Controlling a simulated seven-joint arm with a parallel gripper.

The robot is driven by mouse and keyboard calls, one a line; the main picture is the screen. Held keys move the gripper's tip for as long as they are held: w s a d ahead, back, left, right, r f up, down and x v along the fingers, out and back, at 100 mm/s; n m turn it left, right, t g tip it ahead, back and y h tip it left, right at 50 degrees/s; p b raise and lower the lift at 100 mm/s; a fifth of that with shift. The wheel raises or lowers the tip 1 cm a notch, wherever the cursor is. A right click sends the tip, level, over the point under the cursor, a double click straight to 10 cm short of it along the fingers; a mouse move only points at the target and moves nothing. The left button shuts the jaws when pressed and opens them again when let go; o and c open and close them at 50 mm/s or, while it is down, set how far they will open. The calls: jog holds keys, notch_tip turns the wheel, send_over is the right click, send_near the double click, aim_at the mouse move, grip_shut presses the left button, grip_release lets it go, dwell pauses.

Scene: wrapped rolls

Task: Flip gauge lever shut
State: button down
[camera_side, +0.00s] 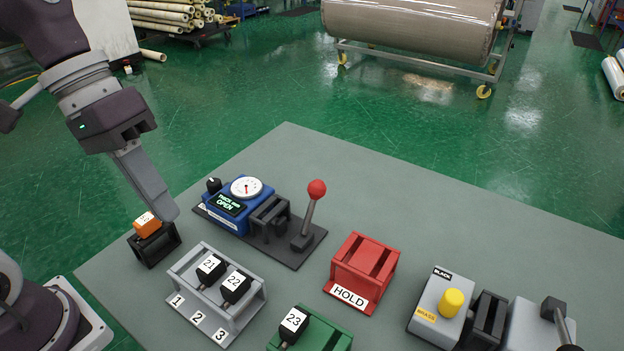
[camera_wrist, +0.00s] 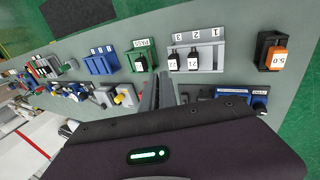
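The gauge (camera_side: 228,206) is a blue unit with a white dial and a display reading OPEN, on a dark base plate. Its lever (camera_side: 309,218) has a red ball on top and stands nearly upright, tilted slightly right in the side view. In the wrist view the gauge (camera_wrist: 232,96) is partly covered by my gripper body, and the lever is hidden. My gripper (camera_side: 168,213) is left of the gauge, beside the orange block, apart from the lever. Its fingers (camera_wrist: 160,84) look closed together with nothing between them.
An orange-topped block (camera_side: 147,224) sits in a black holder near my fingertips. A grey rack (camera_side: 215,300) holds blocks 21 and 22; a green stand (camera_side: 325,342) holds 23. A red HOLD stand (camera_side: 364,270) is right of the lever. Bare mat lies behind the lever.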

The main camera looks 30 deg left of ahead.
aim_at(311, 208)
jog(key=w+f+n+h, duration=0.2)
jog(key=w+h, duration=0.2)
jog(key=w, duration=0.4)
jog(key=w+f+n+h, duration=0.2)
jog(key=w+f+h, duration=0.15)
jog(key=w, duration=0.45)
jog(key=w+a+f+n+t, duration=0.1)
jog(key=w+a+f+t, duration=0.1)
jog(key=w+f, duration=0.1)
jog(key=w+a+f+n+t+h, duration=0.1)
jog(key=w+a+f+n+t, duration=0.1)
jog(key=w+f, duration=0.1)
jog(key=w+a+f+n+t+h, duration=0.1)
jog(key=w+a+f+t, duration=0.1)
jog(key=w+a+f, duration=0.1)
jog(key=shift+w+f+n+t, duration=0.3)
jog(key=shift+w+f, duration=0.15)
jog(key=shift+f, duration=0.05)
jog(key=x, duration=1)
jog(key=shift+s+r, duration=0.2)
jog(key=shift+r, duration=0.05)
